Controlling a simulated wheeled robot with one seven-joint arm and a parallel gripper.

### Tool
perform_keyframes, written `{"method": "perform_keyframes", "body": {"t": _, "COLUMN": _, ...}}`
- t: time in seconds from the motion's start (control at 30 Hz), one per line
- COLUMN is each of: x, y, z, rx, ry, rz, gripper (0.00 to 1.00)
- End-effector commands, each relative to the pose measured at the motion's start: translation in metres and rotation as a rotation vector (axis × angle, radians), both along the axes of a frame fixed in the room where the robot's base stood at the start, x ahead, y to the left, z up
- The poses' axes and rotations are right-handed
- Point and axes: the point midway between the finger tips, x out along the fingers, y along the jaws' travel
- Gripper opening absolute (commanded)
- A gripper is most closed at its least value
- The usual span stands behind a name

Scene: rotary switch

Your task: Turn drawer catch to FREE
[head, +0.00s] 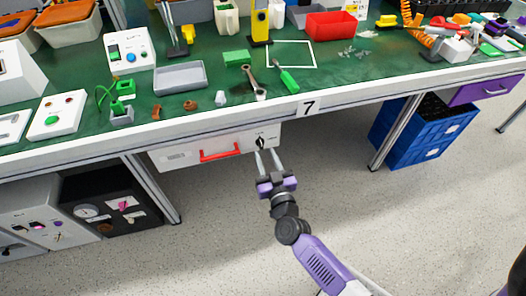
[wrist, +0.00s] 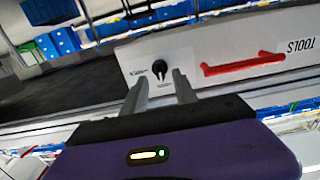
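The drawer catch (head: 261,142) is a small black rotary knob on the right part of the white drawer front (head: 180,157), under the bench edge. In the wrist view the knob (wrist: 160,68) shows just beyond my fingertips, with small lettering beside and below it that I cannot read. My gripper (head: 267,152) is in front of the knob, with its two grey fingers apart and pointing at it. In the wrist view my gripper (wrist: 160,78) is open, one fingertip left and one right of the knob's lower part. I cannot tell whether they touch it.
A red handle (head: 221,151) is on the drawer front left of the knob. The green bench top (head: 200,98) above holds tools and trays. A metal bench leg (head: 395,135) and blue crates (head: 425,130) stand to the right. The floor between the legs is clear.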

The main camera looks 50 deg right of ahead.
Motion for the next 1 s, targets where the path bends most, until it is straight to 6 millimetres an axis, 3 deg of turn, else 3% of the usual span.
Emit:
{"method": "perform_keyframes", "body": {"t": 0.23, "x": 0.022, "y": -0.015, "z": 0.000, "rx": 0.000, "ry": 0.000, "rz": 0.001, "gripper": 0.35}}
{"method": "perform_keyframes", "body": {"t": 0.57, "x": 0.025, "y": -0.016, "z": 0.000, "rx": 0.001, "ry": 0.001, "rz": 0.001, "gripper": 0.35}}
{"method": "perform_keyframes", "body": {"t": 0.73, "x": 0.025, "y": -0.016, "z": 0.000, "rx": 0.001, "ry": 0.001, "rz": 0.001, "gripper": 0.01}}
{"method": "perform_keyframes", "body": {"t": 1.0, "x": 0.024, "y": -0.016, "z": 0.000, "rx": 0.004, "ry": -0.001, "rz": 0.001, "gripper": 0.00}}
